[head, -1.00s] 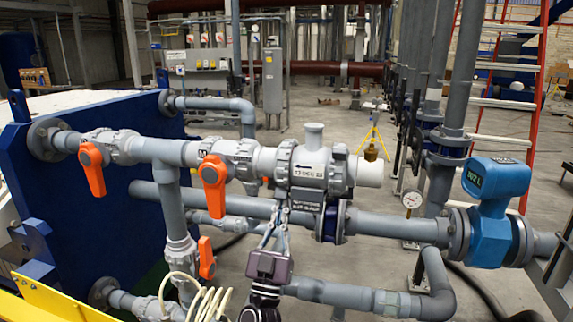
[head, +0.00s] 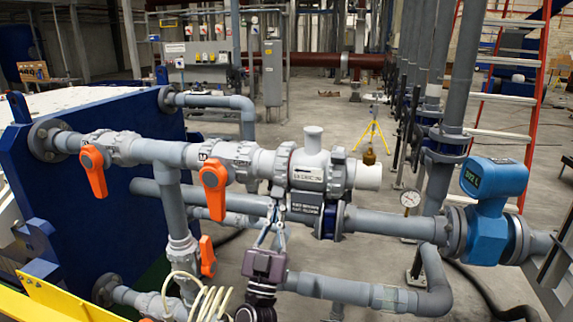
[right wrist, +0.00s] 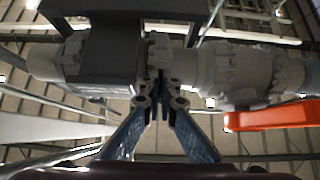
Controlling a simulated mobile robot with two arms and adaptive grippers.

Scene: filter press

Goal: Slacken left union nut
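The left union nut (head: 283,163) is a grey ribbed ring at the left end of the white-grey valve body (head: 309,171) with the vertical stub. My right gripper (head: 277,200) reaches up from below, with its fingertips at the underside of this nut. In the right wrist view the two fingers (right wrist: 157,82) point at the ribbed nut (right wrist: 159,50), their tips close together. Contact with the nut and the exact finger gap are hard to make out. My left gripper is in neither current view.
Orange valve handles (head: 213,188) hang to the left of the nut; one shows in the wrist view (right wrist: 270,116). A horizontal grey pipe (head: 385,223) runs behind and below. A blue flow meter (head: 491,200) stands at right. A blue plate (head: 75,215) is at left.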

